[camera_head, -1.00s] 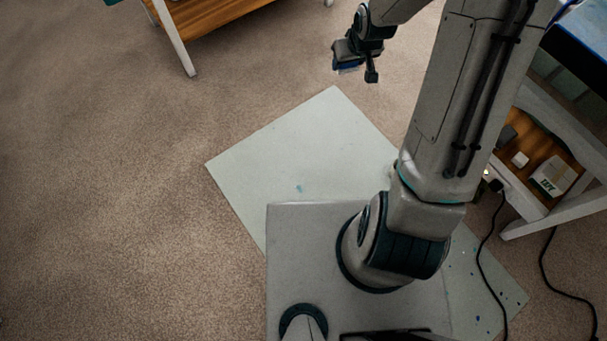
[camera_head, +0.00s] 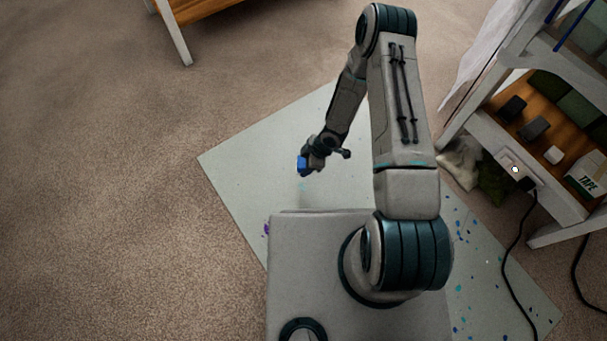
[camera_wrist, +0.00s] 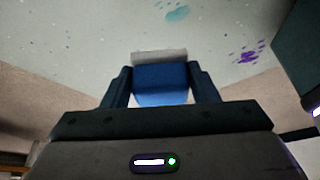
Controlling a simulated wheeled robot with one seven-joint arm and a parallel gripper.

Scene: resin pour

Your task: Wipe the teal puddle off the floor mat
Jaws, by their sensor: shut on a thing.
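My gripper (camera_head: 306,168) is shut on a blue block with a pale grey face, which looks like a sponge (camera_head: 301,164). In the wrist view the sponge (camera_wrist: 160,80) sits between the two dark fingers. The gripper is over the pale floor mat (camera_head: 240,150), and the sponge looks held above it. The teal puddle (camera_wrist: 177,13) is a small patch on the mat at the top of the wrist view, beyond the sponge and apart from it. In the head view only a faint teal trace (camera_head: 304,186) shows just below the gripper.
A purple splash (camera_wrist: 247,55) lies on the mat to the right in the wrist view. Several coloured spots dot the mat's right part (camera_head: 470,270). A shelf unit (camera_head: 500,150) with a power cable (camera_head: 507,265) stands at the right. Carpet (camera_head: 110,200) on the left is clear.

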